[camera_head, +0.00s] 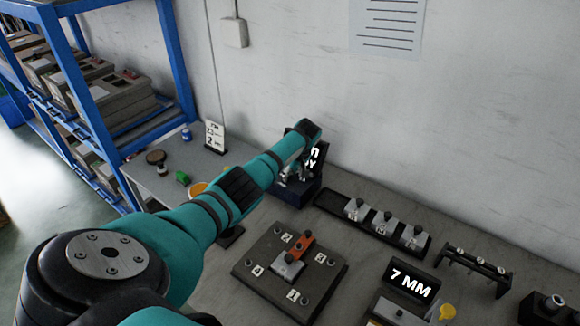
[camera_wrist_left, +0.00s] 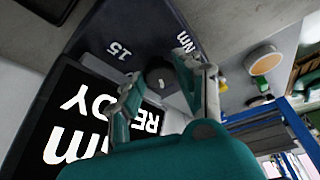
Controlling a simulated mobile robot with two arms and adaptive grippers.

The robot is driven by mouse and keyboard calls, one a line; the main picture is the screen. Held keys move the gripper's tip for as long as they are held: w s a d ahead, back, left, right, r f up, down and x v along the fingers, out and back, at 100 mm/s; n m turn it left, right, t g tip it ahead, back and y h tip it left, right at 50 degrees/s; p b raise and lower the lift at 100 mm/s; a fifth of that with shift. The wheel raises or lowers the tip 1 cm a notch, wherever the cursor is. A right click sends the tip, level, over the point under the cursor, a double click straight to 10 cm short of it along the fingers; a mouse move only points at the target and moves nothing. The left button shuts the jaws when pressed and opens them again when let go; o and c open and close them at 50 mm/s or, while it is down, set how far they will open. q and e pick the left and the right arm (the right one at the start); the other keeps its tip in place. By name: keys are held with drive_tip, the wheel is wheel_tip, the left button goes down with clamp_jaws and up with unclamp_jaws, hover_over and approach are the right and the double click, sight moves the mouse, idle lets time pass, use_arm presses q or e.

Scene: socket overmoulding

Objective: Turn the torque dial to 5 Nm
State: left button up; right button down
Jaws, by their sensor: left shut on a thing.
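The torque unit (camera_head: 308,193) is a dark box at the back of the bench, against the wall, mostly hidden behind my left arm in the head view. In the left wrist view its black screen (camera_wrist_left: 62,125) shows "READY" and large letters ending in "m", partly covered. The dial (camera_wrist_left: 158,76) is a small dark round knob on a panel (camera_wrist_left: 135,35) marked "15" and "Nm". My left gripper (camera_wrist_left: 160,80) has its two fingers on either side of the dial, shut on it. The dial's pointer setting cannot be read. My right gripper is in neither view.
A plate (camera_head: 262,262) with numbered labels and an orange block (camera_head: 301,246) lies in front of the unit. A black rack (camera_head: 372,224) of metal parts stands right of it. A "7 MM" sign (camera_head: 411,282) is at front right. Blue shelving (camera_head: 95,110) stands left.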

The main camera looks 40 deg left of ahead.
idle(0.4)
use_arm(q)
drive_tip(key=o, duration=1.1)
drive_tip(key=shift+o, duration=0.2)
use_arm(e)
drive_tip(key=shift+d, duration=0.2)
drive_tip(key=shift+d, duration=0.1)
use_arm(q)
drive_tip(key=v, duration=1.2)
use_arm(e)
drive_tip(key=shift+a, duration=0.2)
use_arm(q)
drive_tip(key=shift+d, duration=0.1)
